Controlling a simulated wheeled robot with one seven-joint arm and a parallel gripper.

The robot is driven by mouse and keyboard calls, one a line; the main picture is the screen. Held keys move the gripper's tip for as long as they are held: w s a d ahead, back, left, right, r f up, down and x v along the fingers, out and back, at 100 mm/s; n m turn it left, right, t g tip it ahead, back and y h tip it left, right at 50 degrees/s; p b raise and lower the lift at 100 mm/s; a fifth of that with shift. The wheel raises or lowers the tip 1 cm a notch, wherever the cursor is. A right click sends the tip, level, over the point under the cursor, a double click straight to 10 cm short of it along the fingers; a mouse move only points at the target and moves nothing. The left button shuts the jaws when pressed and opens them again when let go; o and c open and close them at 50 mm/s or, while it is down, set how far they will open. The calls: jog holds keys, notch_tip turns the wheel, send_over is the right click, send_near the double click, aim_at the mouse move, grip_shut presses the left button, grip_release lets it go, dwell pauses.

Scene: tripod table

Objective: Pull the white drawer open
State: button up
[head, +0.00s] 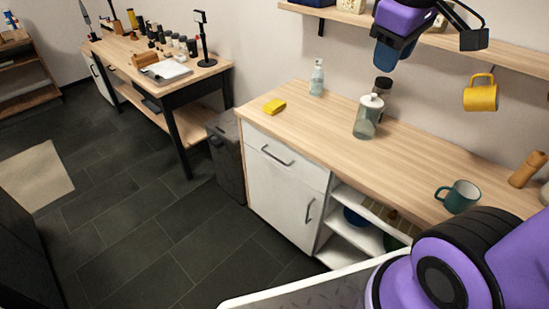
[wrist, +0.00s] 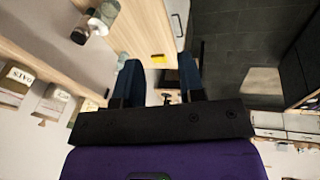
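The white drawer (head: 290,171) is at the top of the white cabinet under the wooden counter, and it looks shut. Its grey bar handle (head: 276,155) runs across its front. In the wrist view, part of a white cabinet front (wrist: 180,10) shows at the top; I cannot tell whether it is the drawer. My gripper (wrist: 160,63) has two dark blue fingers spread apart with nothing between them. In the head view, the end of my arm is at the top, above the counter and well away from the drawer; its fingertips are not clear there.
On the counter (head: 330,120) are a yellow sponge (head: 274,106), a soap bottle (head: 317,78), a glass jar (head: 368,118) and a green mug (head: 459,196). A yellow mug (head: 481,97) hangs below a wall shelf. A grey bin (head: 226,155) stands left of the cabinet. The floor in front is clear.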

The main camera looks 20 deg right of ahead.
jog(key=w+f+n+g+h, duration=0.1)
jog(key=w+f+n+h, duration=0.1)
jog(key=w+n, duration=0.35)
jog(key=n+t+h, duration=0.1)
jog(key=n+h, duration=0.8)
jog(key=n, duration=1.2)
send_over(275, 158)
jog(key=s+a, duration=0.3)
jog(key=s, duration=0.2)
notch_tip(275, 158, down, 34)
jog(key=a+f+n+t, duration=0.3)
jog(key=f+n, duration=0.2)
jog(key=f, duration=0.5)
jog(key=a+f+n+t, duration=0.25)
jog(key=f+n, duration=0.35)
jog(key=f, duration=0.3)
jog(key=shift+h, duration=0.3)
jog(key=x, duration=1)
jog(key=shift+w+d+f, duration=0.15)
jog(key=shift+w+f, duration=0.1)
grip_shut()
